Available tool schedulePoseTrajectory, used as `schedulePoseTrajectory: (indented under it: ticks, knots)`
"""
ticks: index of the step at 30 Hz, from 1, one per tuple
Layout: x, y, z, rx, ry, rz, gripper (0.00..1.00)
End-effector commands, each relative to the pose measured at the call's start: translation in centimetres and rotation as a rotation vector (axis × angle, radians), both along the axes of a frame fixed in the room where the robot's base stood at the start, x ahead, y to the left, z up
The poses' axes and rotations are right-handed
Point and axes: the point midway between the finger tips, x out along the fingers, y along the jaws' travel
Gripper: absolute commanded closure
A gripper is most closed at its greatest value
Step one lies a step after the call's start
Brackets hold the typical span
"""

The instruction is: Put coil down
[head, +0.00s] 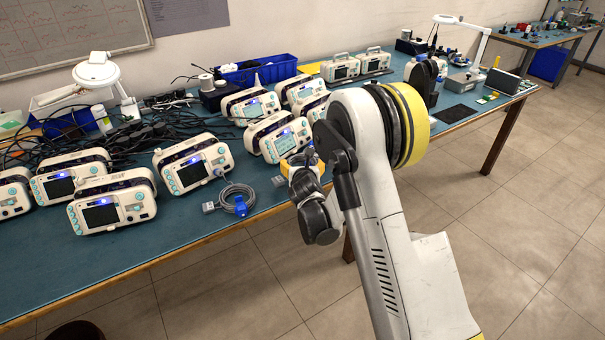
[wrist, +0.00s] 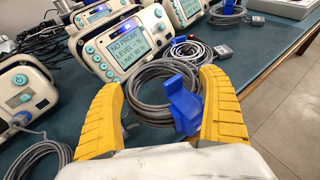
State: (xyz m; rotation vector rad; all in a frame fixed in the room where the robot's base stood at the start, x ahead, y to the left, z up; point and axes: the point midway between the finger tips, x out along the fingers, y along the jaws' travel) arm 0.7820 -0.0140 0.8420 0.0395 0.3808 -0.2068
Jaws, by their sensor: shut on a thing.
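A grey cable coil (wrist: 143,92) with a blue connector (wrist: 184,106) sits between the two yellow fingers of my gripper (wrist: 163,84) in the wrist view. My gripper is shut on this coil. In the head view my gripper (head: 303,166) is over the table's front edge, right of the front monitors, and my arm partly hides it. I cannot make out the held coil there. Whether the coil touches the table is unclear.
Another grey coil with a blue plug (head: 239,206) lies on the blue table (head: 185,232), beside a monitor (head: 193,165). A further coil (wrist: 189,51) lies behind the held one. Several monitors crowd the left. Bare table shows at right in the wrist view.

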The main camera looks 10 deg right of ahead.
Motion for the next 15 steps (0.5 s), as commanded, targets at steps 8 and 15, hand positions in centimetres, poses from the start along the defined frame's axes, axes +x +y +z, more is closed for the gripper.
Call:
schedulePoseTrajectory:
  ticks: [8, 15]
  knots:
    - [0.0, 0.0, -2.6, 0.0, 0.0, 0.0, 0.5]
    - [0.0, 0.0, -2.8, 0.0, 0.0, 0.0, 0.03]
